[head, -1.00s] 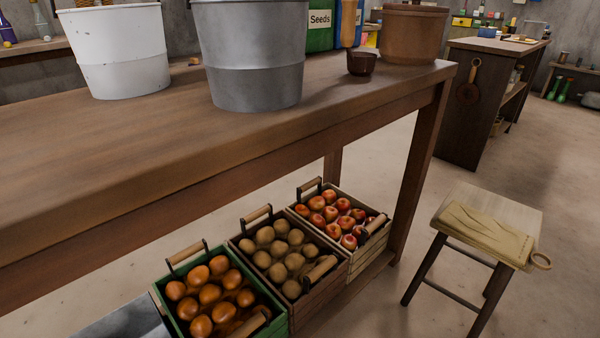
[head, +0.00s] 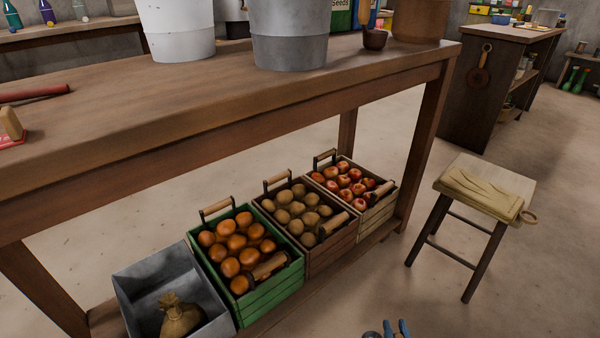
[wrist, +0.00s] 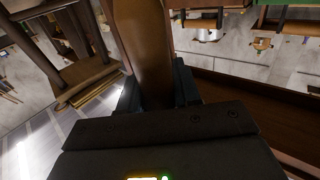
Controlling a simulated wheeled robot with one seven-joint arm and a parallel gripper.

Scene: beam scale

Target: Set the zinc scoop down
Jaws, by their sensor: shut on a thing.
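My gripper (wrist: 156,84) shows in the wrist view, its dark fingers shut on both sides of a brown, wood-like handle. I take this handle as part of the zinc scoop (wrist: 145,45); it runs up out of the top of the picture. No metal scoop bowl shows in either view. In the head view, small blue-grey parts show at the bottom edge; I cannot tell what they are.
The long wooden workbench (head: 230,95) carries a white bucket (head: 175,30) and a grey bucket (head: 288,35). Below stand a metal bin (head: 135,290) with a sack and crates of oranges, potatoes and apples. A stool (head: 490,180) with a folded cloth stands right.

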